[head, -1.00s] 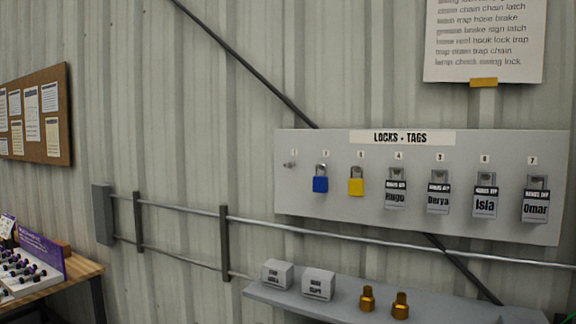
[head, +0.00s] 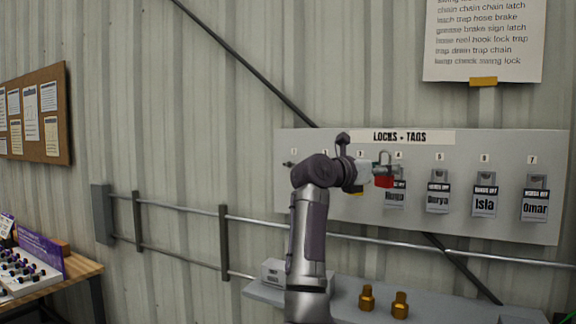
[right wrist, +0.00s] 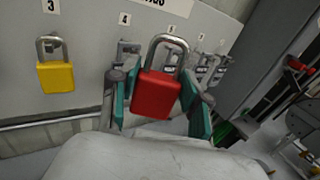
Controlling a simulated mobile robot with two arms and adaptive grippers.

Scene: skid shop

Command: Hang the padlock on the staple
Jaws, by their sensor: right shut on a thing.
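A red padlock (head: 384,179) with a grey shackle is held in my right gripper (head: 372,174), in front of the lock board near number 4. In the right wrist view the red padlock (right wrist: 157,94) sits upright, shackle up, between the teal-padded fingers of the right gripper (right wrist: 156,104). A bare metal staple (head: 289,164) sticks out under number 1 at the board's left end, left of my right gripper. My left gripper is not in view.
The board (head: 430,222) carries a yellow padlock (right wrist: 56,77) at 3 and tagged locks at 4 to 7, including Isla (head: 485,204). My arm hides position 2. A grey shelf (head: 436,313) below holds brass fittings (head: 400,304) and boxes. A metal rail (head: 400,243) runs along the wall.

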